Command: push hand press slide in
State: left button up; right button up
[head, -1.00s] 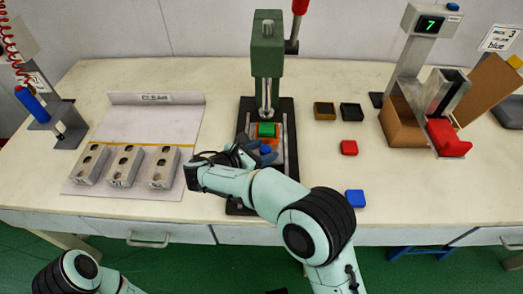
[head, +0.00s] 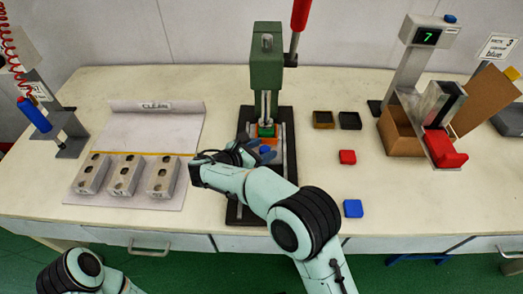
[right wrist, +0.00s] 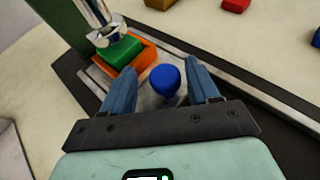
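The green hand press (head: 267,72) stands at the middle of the table, with its metal ram above the slide. The slide carries an orange holder (right wrist: 143,57) with a green block (right wrist: 119,51) in it. The ram's round end (right wrist: 104,36) shows over the block's far part; I cannot tell whether they touch. The slide's blue knob (right wrist: 165,80) is on the near side. My right gripper (right wrist: 163,78) is open, with one finger on each side of the knob and gaps visible between. In the head view the gripper is partly hidden by its wrist. My left gripper is out of view.
Dark open moulds (head: 349,120), a red block (head: 347,157) and a blue block (head: 353,208) lie right of the press. A scale display (head: 427,37) and cardboard box (head: 402,135) stand farther right. Several grey moulds (head: 125,175) sit on the left mat.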

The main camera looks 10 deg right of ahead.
jog(key=shift+s, duration=0.1)
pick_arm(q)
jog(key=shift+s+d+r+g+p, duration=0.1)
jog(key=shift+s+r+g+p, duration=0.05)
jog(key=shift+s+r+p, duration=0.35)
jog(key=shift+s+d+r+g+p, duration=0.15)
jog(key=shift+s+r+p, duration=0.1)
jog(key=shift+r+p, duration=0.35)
pick_arm(e)
jog(key=v, duration=1.3)
jog(key=shift+a, duration=0.2)
